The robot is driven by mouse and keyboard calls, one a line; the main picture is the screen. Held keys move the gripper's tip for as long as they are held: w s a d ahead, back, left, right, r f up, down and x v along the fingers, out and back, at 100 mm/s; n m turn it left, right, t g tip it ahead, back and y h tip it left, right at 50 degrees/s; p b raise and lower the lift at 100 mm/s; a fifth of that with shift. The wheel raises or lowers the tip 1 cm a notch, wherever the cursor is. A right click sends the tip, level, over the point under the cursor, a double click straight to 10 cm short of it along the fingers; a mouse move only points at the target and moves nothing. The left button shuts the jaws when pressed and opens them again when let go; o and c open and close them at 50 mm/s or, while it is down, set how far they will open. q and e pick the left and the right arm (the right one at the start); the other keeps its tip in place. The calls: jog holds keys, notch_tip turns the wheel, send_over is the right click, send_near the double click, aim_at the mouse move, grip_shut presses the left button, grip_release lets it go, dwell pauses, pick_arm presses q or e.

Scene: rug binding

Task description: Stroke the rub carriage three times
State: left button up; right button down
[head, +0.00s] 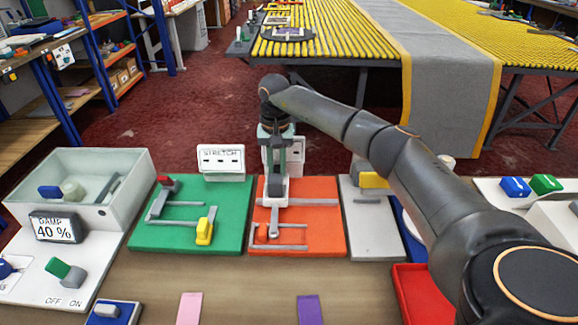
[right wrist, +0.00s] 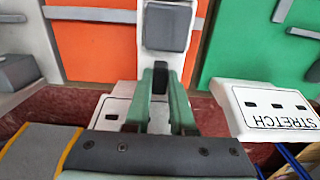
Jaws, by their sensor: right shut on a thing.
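The orange board (head: 325,228) lies on the bench with grey rails on it. A white and grey carriage (head: 272,192) stands on its back half; I take it to be the rub carriage. My right gripper (head: 275,172) reaches down from behind and is shut on the carriage's handle. In the right wrist view the green fingers (right wrist: 161,88) close around a dark handle (right wrist: 160,74) of the white carriage (right wrist: 167,28). A white sign behind the board is mostly hidden by the gripper. My left gripper is not in view.
The green board (head: 180,235) with red and yellow knobs and a STRETCH sign (head: 221,160) lies to the left. A grey board (head: 375,235) lies to the right, partly behind my arm. A white bin (head: 115,165), a DAMP 40 % display (head: 55,228) and a red tray (head: 412,290) are nearby.

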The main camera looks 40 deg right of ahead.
jog(key=shift+w+a+r, duration=0.1)
jog(key=shift+w+a, duration=0.2)
jog(key=shift+a, duration=0.05)
jog(key=c, duration=0.8)
grip_release()
jog(key=shift+o, duration=0.2)
notch_tip(320, 180, up, 12)
jog(key=shift+r, duration=0.2)
